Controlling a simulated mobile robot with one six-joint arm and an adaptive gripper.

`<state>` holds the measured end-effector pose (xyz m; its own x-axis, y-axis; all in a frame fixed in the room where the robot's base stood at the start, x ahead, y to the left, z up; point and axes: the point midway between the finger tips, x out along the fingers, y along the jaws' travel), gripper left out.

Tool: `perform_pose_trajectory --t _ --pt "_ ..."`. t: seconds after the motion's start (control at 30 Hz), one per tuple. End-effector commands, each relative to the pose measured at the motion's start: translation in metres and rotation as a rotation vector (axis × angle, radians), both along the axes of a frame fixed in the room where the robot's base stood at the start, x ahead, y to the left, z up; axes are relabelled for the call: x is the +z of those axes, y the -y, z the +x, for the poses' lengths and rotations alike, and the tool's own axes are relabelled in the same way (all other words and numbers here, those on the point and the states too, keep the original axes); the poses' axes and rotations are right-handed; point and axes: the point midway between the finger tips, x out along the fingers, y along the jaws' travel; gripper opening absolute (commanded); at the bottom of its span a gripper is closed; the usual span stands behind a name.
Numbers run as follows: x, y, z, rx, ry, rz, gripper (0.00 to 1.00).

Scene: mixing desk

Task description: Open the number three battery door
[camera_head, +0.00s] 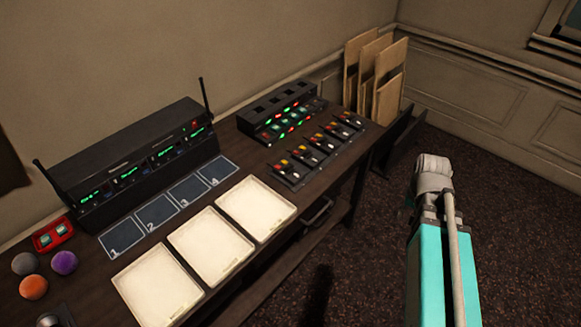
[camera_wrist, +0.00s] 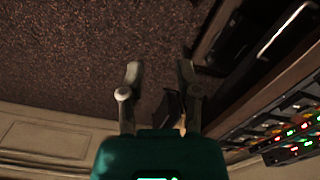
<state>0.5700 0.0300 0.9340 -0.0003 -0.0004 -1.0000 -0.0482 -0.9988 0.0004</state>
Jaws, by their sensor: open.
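No battery door marked three can be made out. The small devices with red and yellow tops (camera_head: 318,145) stand in a row at the desk's right end; a battery door on them is too small to tell. A mat numbered 3 (camera_head: 188,188) lies empty among the numbered mats before the black receiver unit (camera_head: 130,165). My gripper (camera_wrist: 160,75) is open and empty in the wrist view, its fingers apart over the carpet and clear of the desk. In the head view my arm is right of the desk, and the fingers cannot be made out.
The dark desk (camera_head: 85,270) carries three cream trays (camera_head: 210,245), a black charger with green and red lights (camera_head: 280,112), a red case (camera_head: 52,236) and coloured balls (camera_head: 65,262). Wooden boards (camera_head: 385,80) stand behind its right end. The carpet (camera_head: 520,200) at right is free.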

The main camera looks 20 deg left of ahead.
Motion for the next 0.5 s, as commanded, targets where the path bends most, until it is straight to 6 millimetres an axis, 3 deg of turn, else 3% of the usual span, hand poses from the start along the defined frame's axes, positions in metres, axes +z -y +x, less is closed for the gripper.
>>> perform_pose_trajectory --t 0.03,0.2,0.5 --pt "0.005 -0.014 0.016 -0.007 0.000 0.000 0.43" --pt "0.015 -0.067 0.055 -0.061 0.000 0.000 0.43" --pt "0.033 -0.188 0.110 -0.168 0.000 0.000 0.43"
